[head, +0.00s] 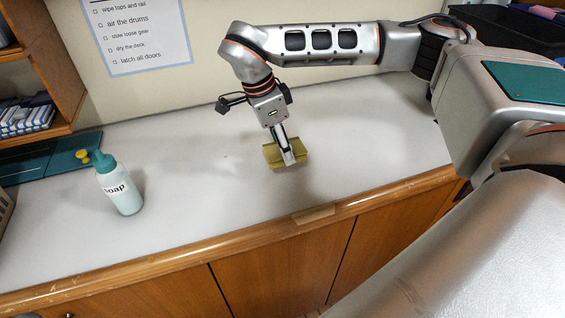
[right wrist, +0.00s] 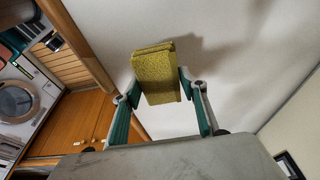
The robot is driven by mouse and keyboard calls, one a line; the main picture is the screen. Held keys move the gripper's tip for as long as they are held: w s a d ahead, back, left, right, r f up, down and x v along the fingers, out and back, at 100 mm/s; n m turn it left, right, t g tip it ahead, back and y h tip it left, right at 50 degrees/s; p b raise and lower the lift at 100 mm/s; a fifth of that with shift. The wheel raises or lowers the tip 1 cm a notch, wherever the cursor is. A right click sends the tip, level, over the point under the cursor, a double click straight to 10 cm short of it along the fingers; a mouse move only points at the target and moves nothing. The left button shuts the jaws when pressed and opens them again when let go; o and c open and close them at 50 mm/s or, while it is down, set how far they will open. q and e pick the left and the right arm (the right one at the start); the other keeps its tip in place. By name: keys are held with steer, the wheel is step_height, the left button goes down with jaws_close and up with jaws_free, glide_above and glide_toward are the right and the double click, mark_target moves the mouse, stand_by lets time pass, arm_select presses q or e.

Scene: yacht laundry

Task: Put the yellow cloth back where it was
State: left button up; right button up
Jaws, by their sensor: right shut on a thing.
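The yellow cloth (head: 271,156) is a small folded, block-like pad over the middle of the pale countertop (head: 215,190). My right gripper (head: 287,152) points down from above and is shut on it. In the right wrist view the cloth (right wrist: 155,70) sits between the two green-lined fingers of the gripper (right wrist: 159,86). It is at or just above the counter; I cannot tell whether it touches. My left gripper is not in view.
A wooden shelf (head: 40,70) is at the far left. Wooden edging (head: 240,232) runs along the front. Counter around the cloth is clear.

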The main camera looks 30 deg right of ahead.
mark_target(282, 175)
steer(key=shift+f, duration=2.95)
steer(key=shift+f, duration=0.15)
steer(key=o, duration=1.1)
steer(key=v, duration=1.2)
steer(key=shift+d+b, duration=0.1)
steer(key=shift+b, duration=0.3)
